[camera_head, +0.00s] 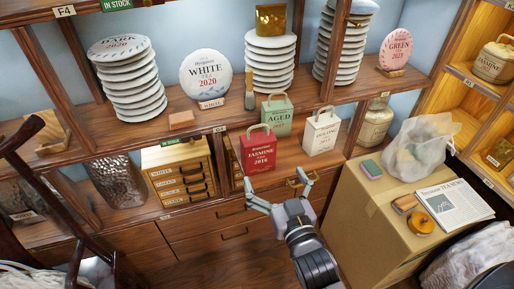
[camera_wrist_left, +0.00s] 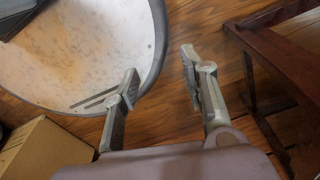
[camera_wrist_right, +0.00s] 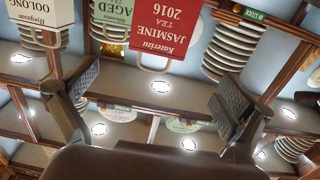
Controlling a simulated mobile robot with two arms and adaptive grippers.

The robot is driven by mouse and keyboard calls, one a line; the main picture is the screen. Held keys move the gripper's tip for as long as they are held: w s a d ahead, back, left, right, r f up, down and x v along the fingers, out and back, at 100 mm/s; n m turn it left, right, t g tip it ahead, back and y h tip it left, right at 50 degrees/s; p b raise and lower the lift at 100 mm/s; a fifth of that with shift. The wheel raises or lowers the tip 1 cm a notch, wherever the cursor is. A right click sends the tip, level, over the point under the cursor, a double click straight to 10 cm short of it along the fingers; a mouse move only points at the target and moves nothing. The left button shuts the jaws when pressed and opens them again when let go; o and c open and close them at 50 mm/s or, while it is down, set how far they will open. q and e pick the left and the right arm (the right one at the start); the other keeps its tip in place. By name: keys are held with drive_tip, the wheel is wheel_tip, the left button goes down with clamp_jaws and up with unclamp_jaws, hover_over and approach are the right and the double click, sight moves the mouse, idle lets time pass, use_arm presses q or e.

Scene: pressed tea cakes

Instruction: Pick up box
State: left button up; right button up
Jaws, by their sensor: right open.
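A red box (camera_head: 258,150) labelled JASMINE TEA 2016, with a light handle, stands on the lower shelf. A green AGED box (camera_head: 277,115) stands behind it, and a white OOLONG box (camera_head: 321,131) stands to its right. My right gripper (camera_head: 277,187) is open and empty, in front of and below the red box. In the right wrist view the red box (camera_wrist_right: 160,28) appears upside down, ahead of the spread fingers (camera_wrist_right: 156,98) and apart from them. My left gripper (camera_wrist_left: 160,70) is open and empty above the wooden floor, seen only in its wrist view.
A large cardboard box (camera_head: 370,218) at right bears a newspaper (camera_head: 453,203), a clear bag (camera_head: 420,145) and small items. A small drawer cabinet (camera_head: 180,172) stands left of the red box. Plate stacks (camera_head: 130,80) fill the shelf above. A round-topped object (camera_wrist_left: 85,45) is near my left gripper.

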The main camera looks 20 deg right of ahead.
sight(261, 150)
drive_tip(key=w+p, duration=0.1)
drive_tip(key=w, duration=0.6)
drive_tip(key=shift+a+p, duration=0.15)
drive_tip(key=shift+p, duration=0.15)
drive_tip(key=shift+w, duration=0.5)
drive_tip(key=shift+w+p, duration=0.35)
drive_tip(key=w+p, duration=0.1)
drive_tip(key=w, duration=0.2)
drive_tip(key=shift+w+f, duration=0.15)
drive_tip(key=shift+w, duration=0.1)
drive_tip(key=shift+w+d+f, duration=0.1)
drive_tip(key=shift+w+d, duration=0.1)
drive_tip(key=shift+w, duration=0.3)
use_arm(q)
drive_tip(key=r, duration=0.2)
drive_tip(key=w+a+r, duration=0.1)
drive_tip(key=r, duration=0.1)
drive_tip(key=shift+r, duration=0.1)
use_arm(e)
drive_tip(key=shift+s, duration=0.1)
drive_tip(key=shift+c, duration=0.5)
drive_tip(key=shift+c, duration=0.7)
use_arm(q)
drive_tip(key=shift+s, duration=0.1)
use_arm(e)
drive_tip(key=c, duration=1.1)
